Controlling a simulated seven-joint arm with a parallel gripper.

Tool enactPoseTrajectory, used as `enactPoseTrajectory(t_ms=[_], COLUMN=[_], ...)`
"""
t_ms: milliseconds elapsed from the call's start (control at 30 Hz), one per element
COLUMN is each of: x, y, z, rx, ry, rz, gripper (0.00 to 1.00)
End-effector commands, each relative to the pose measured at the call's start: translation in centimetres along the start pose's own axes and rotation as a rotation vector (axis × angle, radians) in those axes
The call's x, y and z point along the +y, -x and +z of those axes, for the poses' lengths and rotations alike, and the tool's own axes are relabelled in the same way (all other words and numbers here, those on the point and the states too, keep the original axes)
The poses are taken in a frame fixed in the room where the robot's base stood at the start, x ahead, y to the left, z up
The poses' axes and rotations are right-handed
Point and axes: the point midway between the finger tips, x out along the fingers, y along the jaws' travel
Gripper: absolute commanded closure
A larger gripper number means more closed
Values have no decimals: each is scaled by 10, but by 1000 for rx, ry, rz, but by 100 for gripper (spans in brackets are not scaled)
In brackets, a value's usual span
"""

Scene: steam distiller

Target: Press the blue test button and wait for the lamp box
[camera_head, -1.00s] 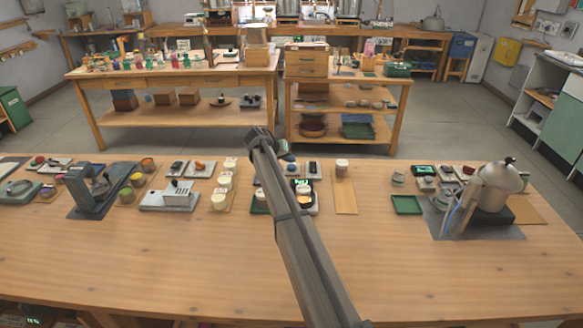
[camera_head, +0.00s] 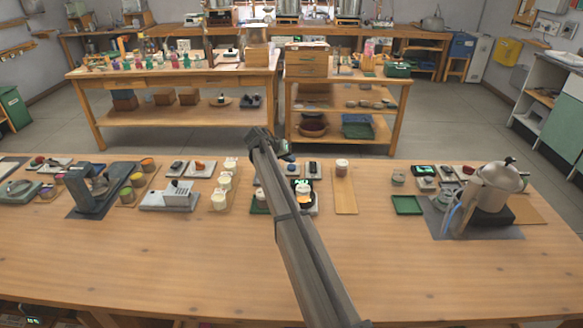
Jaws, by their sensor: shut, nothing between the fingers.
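My gripper (camera_head: 286,156) is at the far end of my arm, above the back edge of the near table, and is shut and empty. Its fingertips are small and partly hidden by the wrist. Just in front of it stands a small group of dark and white devices (camera_head: 304,188) with an orange spot on one of them. I cannot pick out the blue test button or say which device is the lamp box; my arm covers part of this group. I cannot tell whether the gripper touches anything.
A wooden board with a small jar (camera_head: 342,166) lies right of the group. A green tray (camera_head: 407,205) and a metal kettle (camera_head: 497,184) stand farther right. Pale cups (camera_head: 219,202) and a grey stand (camera_head: 100,190) are to the left. The table's front is clear.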

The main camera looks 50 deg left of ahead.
Motion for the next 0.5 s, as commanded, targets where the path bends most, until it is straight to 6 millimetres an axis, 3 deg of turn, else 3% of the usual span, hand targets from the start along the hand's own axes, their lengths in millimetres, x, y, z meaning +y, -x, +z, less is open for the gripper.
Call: enactPoseTrajectory(t_ms=[500], x=[-3], y=[-5], z=[3], rx=[0], ry=[0], rz=[0], gripper=[100])
